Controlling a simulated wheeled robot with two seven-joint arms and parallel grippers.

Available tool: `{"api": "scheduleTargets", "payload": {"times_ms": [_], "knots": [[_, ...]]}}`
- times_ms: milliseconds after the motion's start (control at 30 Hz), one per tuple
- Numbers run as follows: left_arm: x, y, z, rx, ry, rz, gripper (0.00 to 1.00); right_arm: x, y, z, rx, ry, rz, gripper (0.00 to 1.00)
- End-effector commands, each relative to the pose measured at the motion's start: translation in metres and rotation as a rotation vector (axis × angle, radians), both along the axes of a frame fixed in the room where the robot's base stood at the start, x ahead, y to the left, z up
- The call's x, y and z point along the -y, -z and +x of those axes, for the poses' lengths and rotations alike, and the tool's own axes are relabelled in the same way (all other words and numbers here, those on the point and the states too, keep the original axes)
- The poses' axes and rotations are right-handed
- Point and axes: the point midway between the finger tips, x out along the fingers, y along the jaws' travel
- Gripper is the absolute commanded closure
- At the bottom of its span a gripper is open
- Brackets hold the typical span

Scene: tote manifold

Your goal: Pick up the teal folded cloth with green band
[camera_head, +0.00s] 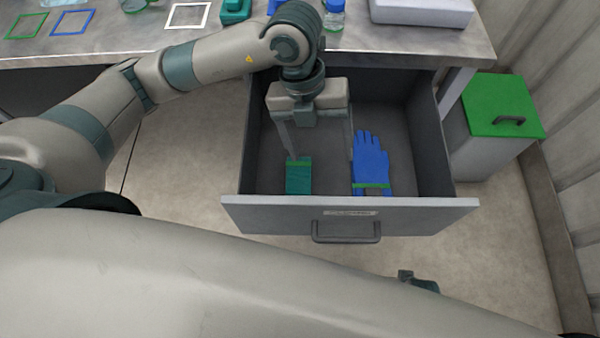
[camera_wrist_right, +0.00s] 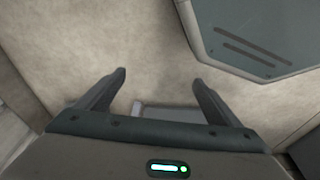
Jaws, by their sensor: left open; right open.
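The teal folded cloth with a green band (camera_head: 298,178) lies in the open drawer, at the left near the front panel. My left gripper (camera_head: 320,158) points down into the drawer with its fingers spread wide. Its left finger is over the far end of the cloth and its right finger is beside the blue glove. I cannot tell whether the finger touches the cloth. Nothing shows between the fingers. My right gripper (camera_wrist_right: 158,85) shows open and empty in the right wrist view, over bare floor.
A blue glove with a green band (camera_head: 370,165) lies to the right of the cloth in the drawer. The drawer (camera_head: 350,208) has a raised front panel and side walls. A grey bin with a green lid (camera_head: 503,106) stands at the right. The workbench (camera_head: 130,42) holds several items.

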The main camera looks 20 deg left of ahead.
Motion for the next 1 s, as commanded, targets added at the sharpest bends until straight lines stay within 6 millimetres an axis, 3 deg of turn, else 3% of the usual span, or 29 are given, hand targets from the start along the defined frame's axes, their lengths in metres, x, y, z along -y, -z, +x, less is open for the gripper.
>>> {"api": "scheduleTargets", "payload": {"times_ms": [200,267,700,1000], "knots": [[-0.053,0.013,0.036,0.107,-0.108,0.231,0.23,-0.001,0.018,-0.001,-0.002,0.0,0.001,0.13],[-0.062,0.02,0.041,0.124,-0.129,0.271,0.23,-0.001,0.017,0.001,0.003,0.001,0.002,0.13],[-0.062,0.054,0.04,0.122,-0.129,0.269,0.23,0.0,-0.029,0.005,0.028,0.005,0.005,0.13],[-0.061,0.055,0.04,0.122,-0.128,0.268,0.23,0.0,-0.038,0.004,0.03,0.006,0.005,0.13]]}}
